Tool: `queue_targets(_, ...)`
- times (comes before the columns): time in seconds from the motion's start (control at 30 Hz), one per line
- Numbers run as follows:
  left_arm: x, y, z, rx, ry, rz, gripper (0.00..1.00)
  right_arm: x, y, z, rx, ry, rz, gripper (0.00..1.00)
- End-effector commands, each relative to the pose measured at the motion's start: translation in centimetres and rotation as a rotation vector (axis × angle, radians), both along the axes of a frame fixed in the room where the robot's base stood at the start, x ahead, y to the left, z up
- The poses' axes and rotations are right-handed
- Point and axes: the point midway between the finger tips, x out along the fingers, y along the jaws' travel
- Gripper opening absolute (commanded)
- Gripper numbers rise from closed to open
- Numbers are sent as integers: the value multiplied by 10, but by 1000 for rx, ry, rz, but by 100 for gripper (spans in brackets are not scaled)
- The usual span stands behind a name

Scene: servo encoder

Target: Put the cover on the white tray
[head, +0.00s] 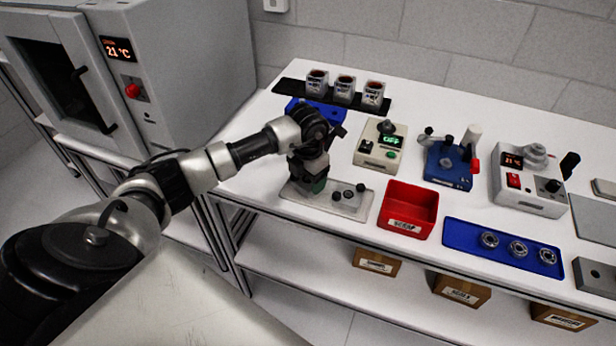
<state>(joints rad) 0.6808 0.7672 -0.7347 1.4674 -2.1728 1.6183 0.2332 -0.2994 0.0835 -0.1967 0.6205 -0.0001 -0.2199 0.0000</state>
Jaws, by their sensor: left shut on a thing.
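The pale, whitish tray (360,207) lies near the front edge of the table, left of the red bin. Several small dark round parts (349,195) stand on its right half. My left gripper (312,180) points down over the tray's left end, shut on a small dark green thing (316,187). The gripper hides most of that thing, and I cannot tell whether it is the cover or whether it touches the tray. My right gripper is out of view.
A red bin (408,212), a blue tray with rings (468,241) and several devices, such as the beige box (370,154), stand to the right. A blue tray (297,104) and a black rack of jars (290,85) lie behind. An oven (170,75) stands left.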

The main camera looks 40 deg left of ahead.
Motion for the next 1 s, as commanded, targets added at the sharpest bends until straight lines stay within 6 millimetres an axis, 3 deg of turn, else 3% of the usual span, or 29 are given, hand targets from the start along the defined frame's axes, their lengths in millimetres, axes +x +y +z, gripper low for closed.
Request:
queue_targets(0.43,0,0,-14,0,-1,0,23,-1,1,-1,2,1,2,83)
queue_targets(0.47,0,0,-13,0,-1,0,71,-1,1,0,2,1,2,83)
queue_targets(0.6,0,0,-13,0,-1,0,92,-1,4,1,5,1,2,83)
queue_targets(1.0,1,0,-2,-1,-4,1,92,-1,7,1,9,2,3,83)
